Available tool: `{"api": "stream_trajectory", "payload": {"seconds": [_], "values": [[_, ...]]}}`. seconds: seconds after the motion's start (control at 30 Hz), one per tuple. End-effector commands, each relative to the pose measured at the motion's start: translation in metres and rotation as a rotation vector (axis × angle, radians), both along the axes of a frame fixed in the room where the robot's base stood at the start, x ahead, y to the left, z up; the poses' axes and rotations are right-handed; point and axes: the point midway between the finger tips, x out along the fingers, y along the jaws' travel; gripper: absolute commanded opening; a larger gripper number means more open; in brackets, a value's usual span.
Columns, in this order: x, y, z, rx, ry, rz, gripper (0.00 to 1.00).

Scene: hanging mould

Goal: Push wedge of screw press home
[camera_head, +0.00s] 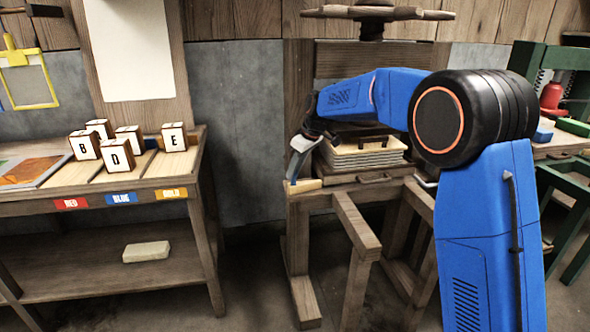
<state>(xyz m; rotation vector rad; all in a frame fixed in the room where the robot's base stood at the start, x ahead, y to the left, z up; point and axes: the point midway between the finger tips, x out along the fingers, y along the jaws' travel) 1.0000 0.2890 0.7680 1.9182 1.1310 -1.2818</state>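The wooden screw press (299,230) stands right of centre, with its handwheel (378,13) at the top. A pale wooden wedge (306,186) lies at the left end of the press bed and sticks out a little to the left. My gripper (293,178) points down at the wedge's left end, and its grey finger looks close to it or touching. I cannot tell whether there is contact, nor how wide the fingers stand. A stack of sheets (362,158) under a pale board lies on the press bed. My blue arm hides the right part of the press.
A wooden bench (110,202) at left holds several lettered blocks (118,153), with a pale slab (146,251) on its lower shelf. A green press (541,72) and a red bottle (552,96) stand at right. Floor between bench and press is clear.

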Motion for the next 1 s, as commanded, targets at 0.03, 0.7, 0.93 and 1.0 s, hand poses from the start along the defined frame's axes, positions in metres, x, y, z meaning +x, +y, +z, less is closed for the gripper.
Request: {"api": "stream_trajectory", "payload": {"seconds": [0.03, 0.7, 0.93, 1.0], "values": [[0.0, 0.0, 0.0, 0.0, 0.0, 0.0, 0.0], [0.019, -0.067, 0.0, 0.0, 0.0, 0.0, 0.0], [0.02, -0.068, 0.0, -0.002, -0.001, -0.001, 0.28], [0.02, -0.068, 0.0, -0.002, -0.001, -0.002, 0.44]]}}
